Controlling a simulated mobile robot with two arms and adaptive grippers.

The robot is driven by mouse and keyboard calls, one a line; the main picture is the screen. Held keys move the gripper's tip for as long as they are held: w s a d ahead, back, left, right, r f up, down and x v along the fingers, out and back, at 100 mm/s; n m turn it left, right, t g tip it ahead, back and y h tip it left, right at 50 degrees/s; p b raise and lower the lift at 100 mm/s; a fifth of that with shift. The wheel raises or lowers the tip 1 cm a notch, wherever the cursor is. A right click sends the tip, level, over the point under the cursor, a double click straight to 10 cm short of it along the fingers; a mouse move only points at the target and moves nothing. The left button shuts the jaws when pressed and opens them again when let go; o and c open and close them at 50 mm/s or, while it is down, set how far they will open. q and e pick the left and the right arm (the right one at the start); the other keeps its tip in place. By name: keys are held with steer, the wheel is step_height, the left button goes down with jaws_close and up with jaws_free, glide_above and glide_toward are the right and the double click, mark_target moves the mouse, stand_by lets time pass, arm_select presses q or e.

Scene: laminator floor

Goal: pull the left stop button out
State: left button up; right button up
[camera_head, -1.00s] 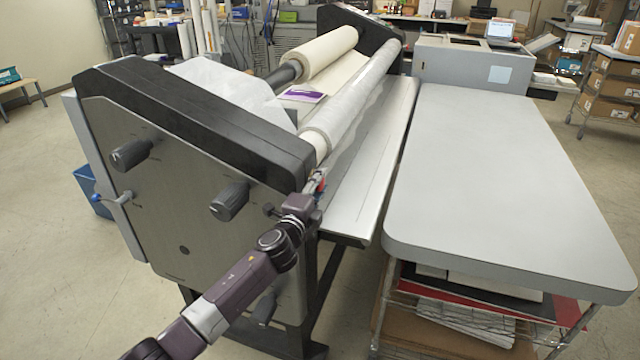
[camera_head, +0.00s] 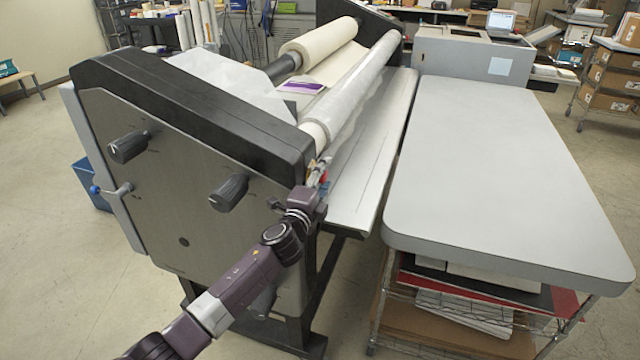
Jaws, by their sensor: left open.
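The laminator (camera_head: 190,215) stands at the left with its grey side panel toward me. A small red part (camera_head: 323,177), which looks like the left stop button, shows at the near end of the rollers, just past the panel's right edge. My left gripper (camera_head: 318,172) is at this red part, with its fingers open around or beside it; I cannot tell which. The fingers are small and partly merge with the part behind them, so contact is unclear. My right gripper is not in view.
Black knobs (camera_head: 229,193) stick out from the side panel near my left arm. The silver feed table (camera_head: 372,165) lies right of the gripper. A grey-topped table (camera_head: 490,170) stands further right, across a narrow gap. Open floor lies at the left.

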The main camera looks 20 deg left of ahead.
arm_select(q)
steer(key=s, duration=1.2)
steer(key=shift+w+a, duration=0.1)
